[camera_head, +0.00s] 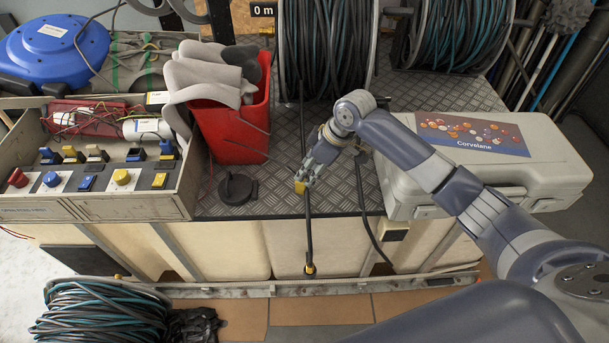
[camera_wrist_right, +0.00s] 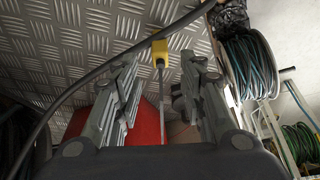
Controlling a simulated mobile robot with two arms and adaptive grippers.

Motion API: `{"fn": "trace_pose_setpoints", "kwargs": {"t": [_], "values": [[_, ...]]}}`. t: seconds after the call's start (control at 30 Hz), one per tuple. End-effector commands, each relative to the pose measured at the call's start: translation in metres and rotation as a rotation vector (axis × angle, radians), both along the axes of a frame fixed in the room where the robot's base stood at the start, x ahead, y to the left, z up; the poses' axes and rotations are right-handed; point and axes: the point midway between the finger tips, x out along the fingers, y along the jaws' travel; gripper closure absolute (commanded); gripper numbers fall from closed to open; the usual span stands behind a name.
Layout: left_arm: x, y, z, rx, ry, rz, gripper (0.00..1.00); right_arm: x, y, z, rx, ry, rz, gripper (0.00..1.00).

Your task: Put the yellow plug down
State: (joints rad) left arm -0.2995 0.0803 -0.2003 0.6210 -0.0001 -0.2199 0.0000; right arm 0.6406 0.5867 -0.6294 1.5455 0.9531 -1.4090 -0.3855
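The yellow plug (camera_head: 299,187) is a small block at the front of the ribbed metal plate, beside a black cable. In the right wrist view the yellow plug (camera_wrist_right: 160,50) shows between and just beyond the fingertips, with a gap on each side. My right gripper (camera_head: 308,175) points down over the plug; its fingers partly hide the spot in the head view. In the wrist view the right gripper (camera_wrist_right: 161,68) is open, its fingers apart and not touching the plug. I cannot tell whether the plug rests fully on the plate. My left gripper is not in view.
A red bin (camera_head: 235,125) with grey gloves and a black round cap (camera_head: 237,188) stand left. A grey case (camera_head: 480,165) is right. A hose reel (camera_head: 326,50) stands behind. Black cable (camera_head: 308,225) hangs over the front edge. Some plate is bare between cap and cable.

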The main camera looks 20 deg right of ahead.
Motion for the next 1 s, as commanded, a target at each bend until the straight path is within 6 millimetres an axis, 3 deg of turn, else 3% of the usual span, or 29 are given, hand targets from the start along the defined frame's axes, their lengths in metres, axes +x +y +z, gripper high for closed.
{"fn": "trace_pose_setpoints", "kwargs": {"t": [0.2, 0.4, 1.0], "values": [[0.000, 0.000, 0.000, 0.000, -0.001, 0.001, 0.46, -0.011, -0.014, 0.042, -0.002, -0.003, 0.001, 0.62], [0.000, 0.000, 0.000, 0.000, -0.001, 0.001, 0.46, -0.016, -0.020, 0.062, 0.000, 0.000, 0.001, 0.62], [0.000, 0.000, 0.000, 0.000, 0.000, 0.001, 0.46, -0.019, -0.019, 0.064, 0.000, 0.002, 0.001, 0.62]]}}
